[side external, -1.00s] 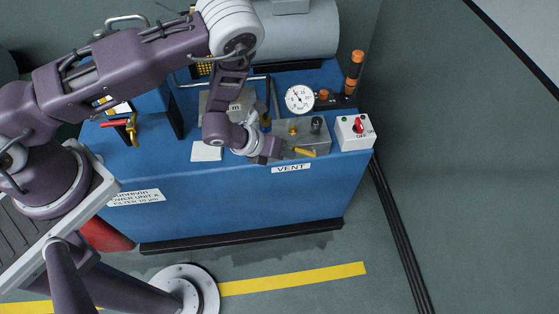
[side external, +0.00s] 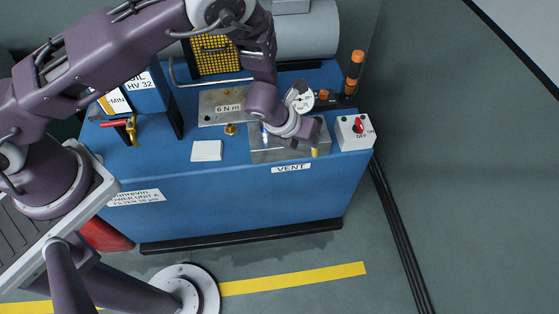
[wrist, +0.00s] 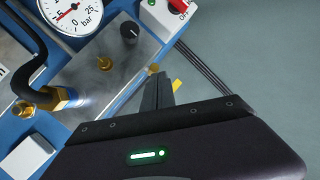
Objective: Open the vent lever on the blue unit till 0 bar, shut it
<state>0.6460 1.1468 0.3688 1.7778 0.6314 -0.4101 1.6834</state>
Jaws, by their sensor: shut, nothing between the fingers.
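The yellow vent lever (side external: 314,152) is on the front of the grey metal block (side external: 262,156), above the VENT label (side external: 291,168), on the blue unit (side external: 240,190). It points toward the unit's front edge. My gripper (side external: 309,136) is shut and empty, just above and beside the lever; contact cannot be told.
A box with a red OFF switch (side external: 358,126) is at the right. A red-handled yellow valve (side external: 127,127) and a white pad (side external: 207,151) are at the left.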

